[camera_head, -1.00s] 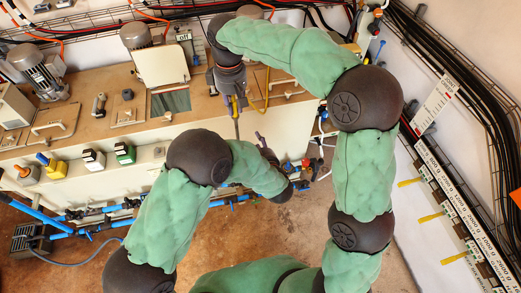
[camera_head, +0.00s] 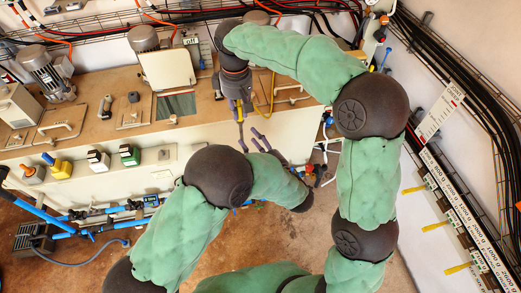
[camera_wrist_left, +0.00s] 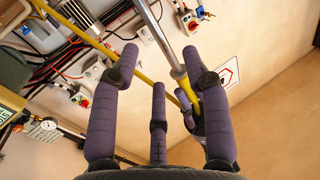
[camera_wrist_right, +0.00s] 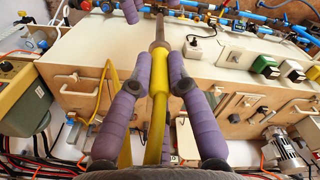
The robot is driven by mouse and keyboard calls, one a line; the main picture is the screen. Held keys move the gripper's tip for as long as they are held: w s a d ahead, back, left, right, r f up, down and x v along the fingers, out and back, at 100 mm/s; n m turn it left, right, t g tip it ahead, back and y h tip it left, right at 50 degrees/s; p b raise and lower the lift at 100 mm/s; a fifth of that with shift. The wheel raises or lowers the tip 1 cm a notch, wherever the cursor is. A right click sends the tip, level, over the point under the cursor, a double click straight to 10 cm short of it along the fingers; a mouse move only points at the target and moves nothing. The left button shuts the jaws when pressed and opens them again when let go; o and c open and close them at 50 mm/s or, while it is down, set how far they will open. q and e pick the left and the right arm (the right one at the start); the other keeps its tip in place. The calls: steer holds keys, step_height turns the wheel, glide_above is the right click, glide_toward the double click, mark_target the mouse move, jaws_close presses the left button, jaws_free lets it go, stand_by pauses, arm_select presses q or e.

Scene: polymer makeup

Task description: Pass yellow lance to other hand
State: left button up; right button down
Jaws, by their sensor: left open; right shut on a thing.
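The yellow lance has a yellow grip (camera_wrist_right: 158,80) and a thin metal rod (camera_wrist_left: 155,32). My right gripper (camera_head: 239,108) is shut on the yellow grip, which lies between its purple fingers in the right wrist view (camera_wrist_right: 160,58). The rod points down toward my left gripper (camera_head: 256,138), which is open just below. In the left wrist view the rod runs across the gap between the open fingers (camera_wrist_left: 157,62), with no clear contact.
A yellow hose (camera_wrist_left: 70,25) loops beside the lance. The bench (camera_head: 100,130) with handled lids and switches stands behind my grippers. Blue pipes (camera_head: 105,216) run low along its front. A wall with cables and yellow levers (camera_head: 414,189) is on the right.

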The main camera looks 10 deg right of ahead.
mark_target(241, 127)
arm_select(q)
steer(key=x, duration=0.5)
steer(key=shift+w, duration=0.3)
jaws_close()
arm_select(e)
steer(key=c, duration=1.1)
jaws_free()
step_height(241, 127, up, 12)
